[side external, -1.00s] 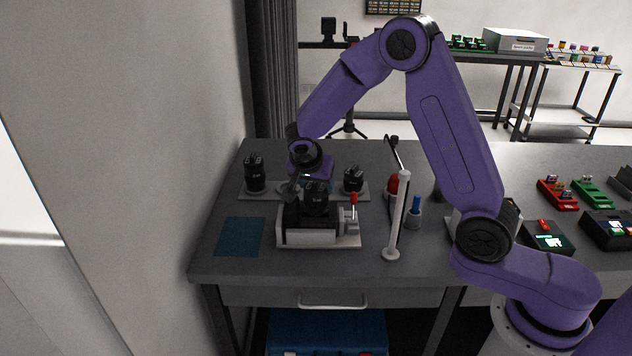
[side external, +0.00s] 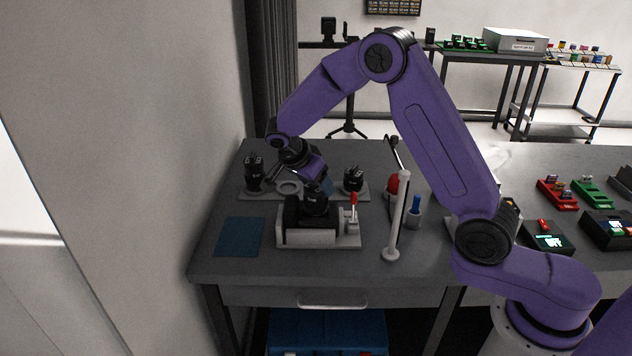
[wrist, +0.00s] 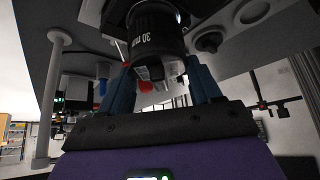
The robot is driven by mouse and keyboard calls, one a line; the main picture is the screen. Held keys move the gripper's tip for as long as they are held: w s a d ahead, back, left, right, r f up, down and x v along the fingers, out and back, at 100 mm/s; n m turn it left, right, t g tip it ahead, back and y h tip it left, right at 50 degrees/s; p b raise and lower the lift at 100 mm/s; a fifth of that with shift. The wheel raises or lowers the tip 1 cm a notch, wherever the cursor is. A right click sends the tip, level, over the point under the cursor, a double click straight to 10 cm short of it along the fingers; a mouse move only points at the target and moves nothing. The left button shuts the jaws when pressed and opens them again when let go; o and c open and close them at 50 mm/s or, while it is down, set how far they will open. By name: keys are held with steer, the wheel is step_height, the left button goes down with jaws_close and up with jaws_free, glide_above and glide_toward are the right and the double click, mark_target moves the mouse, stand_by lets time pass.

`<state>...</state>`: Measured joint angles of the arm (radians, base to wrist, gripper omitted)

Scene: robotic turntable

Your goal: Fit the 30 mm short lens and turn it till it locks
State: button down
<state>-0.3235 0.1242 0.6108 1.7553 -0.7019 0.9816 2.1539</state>
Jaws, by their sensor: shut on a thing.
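The 30 mm short lens is a black cylinder (side external: 315,205) standing on the dark camera body (side external: 294,214) in the light grey fixture. In the wrist view, the lens (wrist: 154,32) shows its white "30 mm" marking. My gripper (wrist: 160,72) has its blue fingers on both sides of the lens's grip end and is shut on it. In the side view, my gripper (side external: 320,190) reaches the lens's top at a tilt from behind. The contact between lens and mount is too small to judge, and I cannot tell whether it is locked.
A grey tray (side external: 270,193) behind holds two other black lenses, left (side external: 254,172) and right (side external: 353,179), with an empty ring (side external: 289,188) between. A red-handled lever (side external: 354,199) is at the fixture's right. A white post (side external: 397,215) stands farther right. A blue mat (side external: 240,236) lies left.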

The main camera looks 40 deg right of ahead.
steer(key=shift+c, duration=0.7)
jaws_free()
steer(key=w+v, duration=0.1)
steer(key=v, duration=1.6)
steer(key=s+a+f+n+y, duration=0.2)
steer(key=s+n+y, duration=0.2)
steer(key=s+n, duration=1.1)
steer(key=s+d+f+n+y, duration=0.1)
steer(key=s+d+f+n, duration=0.1)
steer(key=s+n, duration=0.5)
steer(key=s+d+f+n+y, duration=0.2)
steer(key=s+d+n, duration=0.3)
steer(key=s, duration=0.9)
steer(key=f+n, duration=0.1)
steer(key=n, duration=0.1)
steer(key=shift+d+f+n, duration=0.15)
steer(key=shift+d+n, duration=0.05)
steer(key=shift+n, duration=0.2)
